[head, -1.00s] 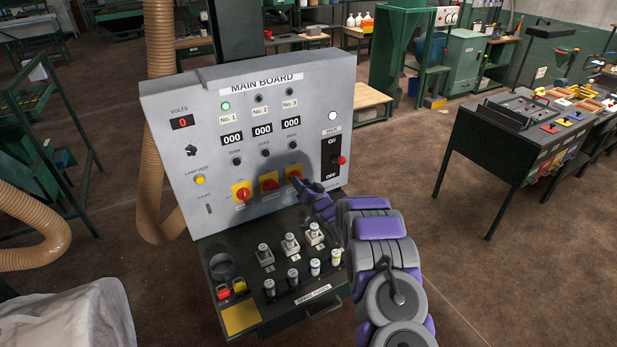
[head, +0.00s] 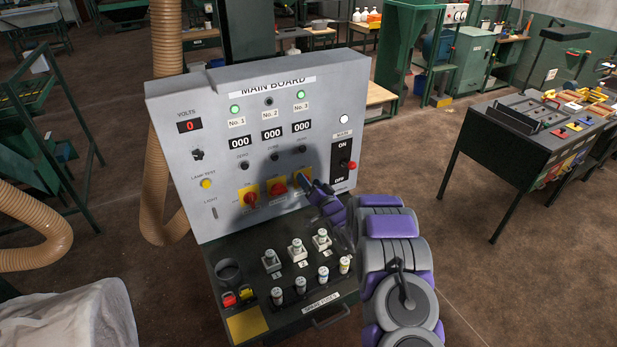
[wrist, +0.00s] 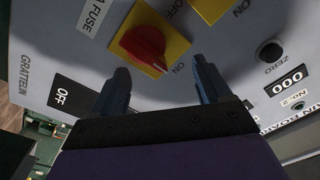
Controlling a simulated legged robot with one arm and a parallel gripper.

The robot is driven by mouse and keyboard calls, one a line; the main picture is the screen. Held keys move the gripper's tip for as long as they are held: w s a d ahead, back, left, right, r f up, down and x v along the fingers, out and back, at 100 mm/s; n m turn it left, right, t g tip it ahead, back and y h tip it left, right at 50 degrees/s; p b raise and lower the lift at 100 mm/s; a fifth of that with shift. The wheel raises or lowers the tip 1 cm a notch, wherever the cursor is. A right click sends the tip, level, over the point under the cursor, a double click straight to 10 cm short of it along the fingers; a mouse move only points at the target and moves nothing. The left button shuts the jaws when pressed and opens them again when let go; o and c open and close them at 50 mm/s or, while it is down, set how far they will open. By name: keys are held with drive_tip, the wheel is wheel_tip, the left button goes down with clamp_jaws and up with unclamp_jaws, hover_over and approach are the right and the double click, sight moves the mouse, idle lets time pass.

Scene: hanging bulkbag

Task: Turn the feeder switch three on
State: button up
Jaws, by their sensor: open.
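The grey main board (head: 225,140) has three red rotary feeder switches on yellow plates. Feeder switch three (head: 303,185) is the rightmost, partly hidden by my gripper (head: 318,192). In the wrist view its red knob (wrist: 143,46) lies just ahead of my gripper (wrist: 161,68), between the two open fingers, with nothing gripped. An ON mark shows beside its plate. The No. 3 lamp (head: 300,95) glows green, as does the No. 1 lamp (head: 235,109). The No. 2 lamp (head: 269,101) is dark.
Feeder switch two (head: 277,187) and switch one (head: 250,199) sit to the left. The main ON/OFF switch (head: 342,160) with its red lever is close on the right. A fuse shelf (head: 250,258) juts out below.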

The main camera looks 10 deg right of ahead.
drive_tip(key=shift+o, duration=0.7)
drive_tip(key=shift+s+d+r, duration=0.1)
drive_tip(key=shift+s+d, duration=0.15)
drive_tip(key=shift+s, duration=0.1)
drive_tip(key=v, duration=1.6)
drive_tip(key=shift+a+r, duration=0.15)
drive_tip(key=shift+r, duration=0.25)
drive_tip(key=shift+s, duration=0.15)
drive_tip(key=p+v, duration=0.2)
drive_tip(key=v, duration=1.5)
drive_tip(key=shift+f, duration=0.3)
